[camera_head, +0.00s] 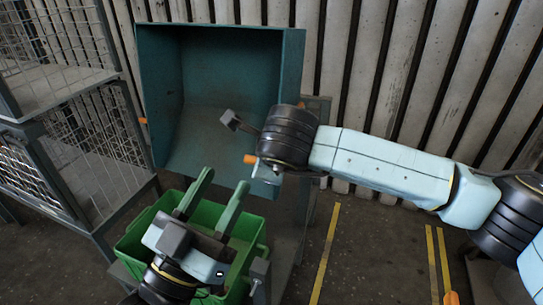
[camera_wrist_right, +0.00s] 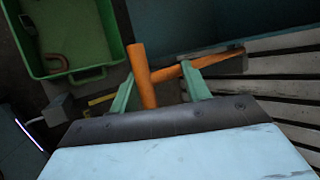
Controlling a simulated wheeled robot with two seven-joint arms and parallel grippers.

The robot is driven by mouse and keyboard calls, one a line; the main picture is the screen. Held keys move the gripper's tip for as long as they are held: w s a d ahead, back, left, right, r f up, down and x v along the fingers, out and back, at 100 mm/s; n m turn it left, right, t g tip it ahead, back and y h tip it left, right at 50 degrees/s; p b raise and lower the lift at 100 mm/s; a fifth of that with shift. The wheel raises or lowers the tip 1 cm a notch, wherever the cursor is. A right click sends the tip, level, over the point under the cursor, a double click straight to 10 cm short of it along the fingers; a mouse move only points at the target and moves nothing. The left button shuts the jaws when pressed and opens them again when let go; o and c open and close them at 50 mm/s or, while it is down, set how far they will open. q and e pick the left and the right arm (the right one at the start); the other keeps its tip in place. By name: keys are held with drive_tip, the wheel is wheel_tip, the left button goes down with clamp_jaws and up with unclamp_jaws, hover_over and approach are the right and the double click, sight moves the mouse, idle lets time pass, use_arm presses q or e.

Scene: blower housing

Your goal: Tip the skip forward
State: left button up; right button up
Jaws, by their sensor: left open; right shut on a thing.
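The teal skip (camera_head: 225,95) stands against the back wall with its open mouth turned towards me; its inside looks empty. Its teal side also shows in the right wrist view (camera_wrist_right: 215,20). My right gripper (camera_wrist_right: 158,82) is shut on an orange handle (camera_wrist_right: 141,72) by the skip's lower right edge. In the head view that handle's orange end (camera_head: 250,159) shows, and my right wrist hides much of the rest. My left gripper (camera_head: 220,184) is open and empty, low in front of the skip, over the green crate (camera_head: 128,245).
Wire mesh cages (camera_head: 95,150) stand at the left. A ribbed wall (camera_head: 385,60) closes off the back. Yellow lines (camera_head: 325,250) mark the floor at the right. The green crate in the wrist view (camera_wrist_right: 115,40) holds a brown hook-shaped piece (camera_wrist_right: 57,62).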

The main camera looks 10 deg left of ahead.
drive_tip(key=shift+s+f, duration=0.15)
drive_tip(key=shift+f, duration=0.75)
drive_tip(key=o, duration=0.8)
drive_tip(key=shift+w+a+f, duration=0.3)
drive_tip(key=shift+w, duration=0.1)
drive_tip(key=shift+c, duration=0.5)
drive_tip(key=shift+w+d, duration=0.1)
drive_tip(key=shift+d, duration=0.15)
drive_tip(key=shift+r, duration=0.1)
use_arm(q)
drive_tip(key=a+f+g+y+p, duration=0.3)
drive_tip(key=f+g, duration=0.6)
drive_tip(key=f, duration=0.5)
drive_tip(key=shift+w+n+y+p, duration=0.3)
drive_tip(key=shift+y+p, duration=0.1)
drive_tip(key=shift+p, duration=0.05)
use_arm(e)
drive_tip(key=a+v, duration=0.1)
drive_tip(key=v, duration=1.2)
drive_tip(key=shift+r, duration=0.6)
drive_tip(key=shift+s, duration=0.25)
